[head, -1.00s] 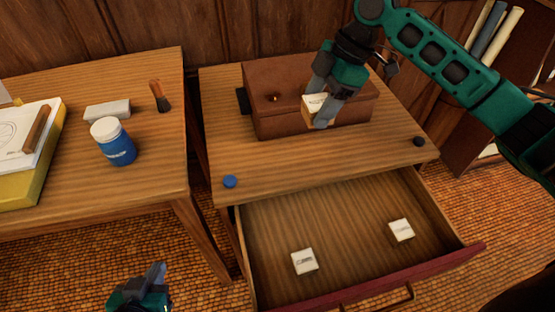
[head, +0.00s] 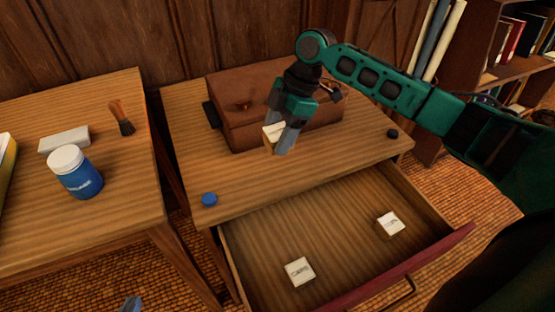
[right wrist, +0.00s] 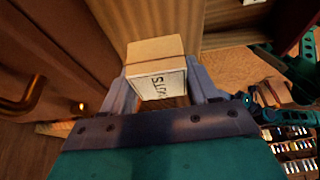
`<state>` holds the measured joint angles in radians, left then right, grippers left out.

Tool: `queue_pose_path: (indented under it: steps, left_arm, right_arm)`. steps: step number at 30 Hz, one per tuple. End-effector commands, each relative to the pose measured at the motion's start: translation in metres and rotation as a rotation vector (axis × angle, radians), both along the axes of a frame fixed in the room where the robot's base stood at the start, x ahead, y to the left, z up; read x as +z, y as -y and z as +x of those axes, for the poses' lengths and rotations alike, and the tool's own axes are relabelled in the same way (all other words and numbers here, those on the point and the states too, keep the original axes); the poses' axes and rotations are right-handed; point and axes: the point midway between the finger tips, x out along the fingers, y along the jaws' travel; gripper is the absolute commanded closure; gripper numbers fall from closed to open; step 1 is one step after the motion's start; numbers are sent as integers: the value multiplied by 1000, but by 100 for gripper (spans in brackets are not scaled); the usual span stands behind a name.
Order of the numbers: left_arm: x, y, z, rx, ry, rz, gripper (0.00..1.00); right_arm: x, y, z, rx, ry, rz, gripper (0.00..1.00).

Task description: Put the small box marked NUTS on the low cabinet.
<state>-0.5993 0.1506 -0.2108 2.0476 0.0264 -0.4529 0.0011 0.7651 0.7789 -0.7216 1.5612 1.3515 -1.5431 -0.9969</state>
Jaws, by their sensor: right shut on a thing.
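My right gripper (head: 279,140) is shut on a small tan box (head: 271,141) with a white label. In the right wrist view the box (right wrist: 157,62) sits between both fingers, and its lettering, upside down, appears to read NUTS. In the head view the gripper holds it in front of the brown case (head: 225,128), over the wooden top (head: 270,178) of a low piece of furniture with an open drawer. I cannot tell whether this is the low cabinet. Only a tip of my left gripper (head: 131,304) shows at the bottom edge; its opening is not visible.
Two small white-labelled boxes, (head: 299,271) and (head: 390,224), lie in the open drawer (head: 340,235). A blue cap (head: 209,199) and a black knob (head: 392,134) are on the top. The left table (head: 115,185) holds a blue jar (head: 78,180), a white block and a brush.

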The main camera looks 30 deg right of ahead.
Motion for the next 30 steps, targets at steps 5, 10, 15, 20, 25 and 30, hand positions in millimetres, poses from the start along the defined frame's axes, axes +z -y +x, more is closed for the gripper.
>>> queue_pose_path:
  steps: [5,10,15,20,25,30]
  left_arm:
    - [0,1,3,-1,5,-2,100]
    - [-2,1,4,-1,6,-4,100]
    - [-6,2,5,-2,7,-6,100]
    - [-6,3,5,-3,7,-8,100]
    - [-6,3,5,-4,6,-8,100]
    - [-7,3,4,-3,5,-9,100]
  right_arm:
    - [-17,0,0,1,1,1,72]
    - [-32,-1,0,0,-1,2,72]
    - [-64,0,0,-1,-1,0,72]
    - [-75,0,0,1,2,1,72]
    - [-74,0,0,1,3,1,72]
    - [-77,0,0,1,1,1,39]
